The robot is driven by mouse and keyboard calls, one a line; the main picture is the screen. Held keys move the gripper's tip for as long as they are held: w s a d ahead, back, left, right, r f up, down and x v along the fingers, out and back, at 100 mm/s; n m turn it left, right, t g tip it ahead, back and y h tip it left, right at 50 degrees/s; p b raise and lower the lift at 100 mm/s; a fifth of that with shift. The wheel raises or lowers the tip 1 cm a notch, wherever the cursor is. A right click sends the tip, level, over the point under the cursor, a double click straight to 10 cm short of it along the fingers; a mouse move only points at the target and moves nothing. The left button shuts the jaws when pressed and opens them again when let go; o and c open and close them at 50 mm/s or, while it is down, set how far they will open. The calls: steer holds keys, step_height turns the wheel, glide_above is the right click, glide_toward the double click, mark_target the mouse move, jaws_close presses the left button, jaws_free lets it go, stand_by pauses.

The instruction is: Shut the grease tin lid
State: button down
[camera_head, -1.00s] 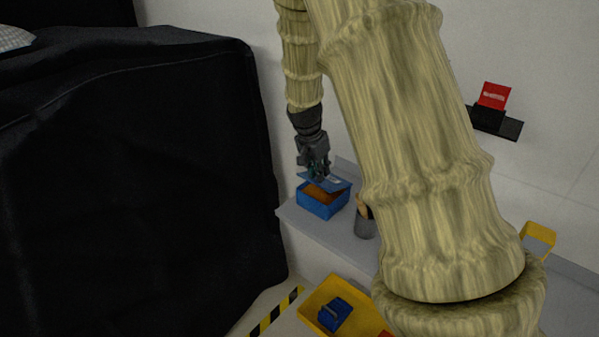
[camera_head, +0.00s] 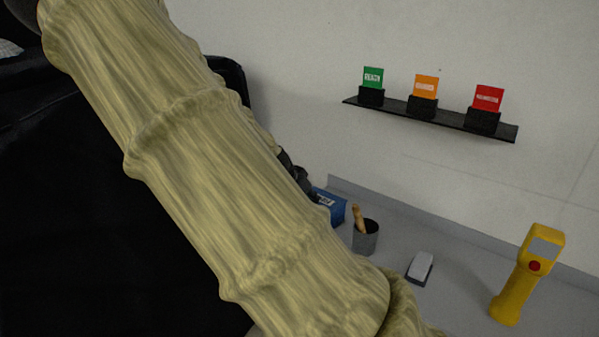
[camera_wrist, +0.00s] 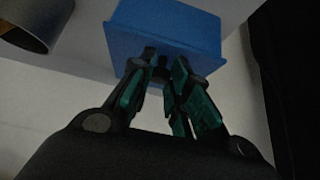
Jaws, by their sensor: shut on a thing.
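The blue grease tin (camera_head: 336,212) stands on the grey bench, its left part hidden behind my arm. Its lid (camera_head: 325,200), with a pale label, looks lowered onto the tin; whether it is fully closed cannot be told. In the wrist view the tin's blue surface (camera_wrist: 172,24) fills the top middle. My gripper (camera_wrist: 162,68) has its fingertips close together at the near blue edge, shut on what appears to be the lid. In the head view only a dark part of my wrist shows beside the tin; the fingertips are hidden.
A grey cup (camera_head: 366,240) with a wooden handle stands right of the tin; it also shows in the wrist view (camera_wrist: 34,22). A grey-white block (camera_head: 420,268) and a yellow handheld device (camera_head: 525,275) stand further right. A black wall shelf (camera_head: 440,120) holds coloured cards.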

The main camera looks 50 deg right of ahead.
steer(key=shift+w, duration=0.1)
steer(key=c, duration=1.3)
jaws_free()
steer(key=v, duration=0.7)
steer(key=shift+a+r, duration=0.2)
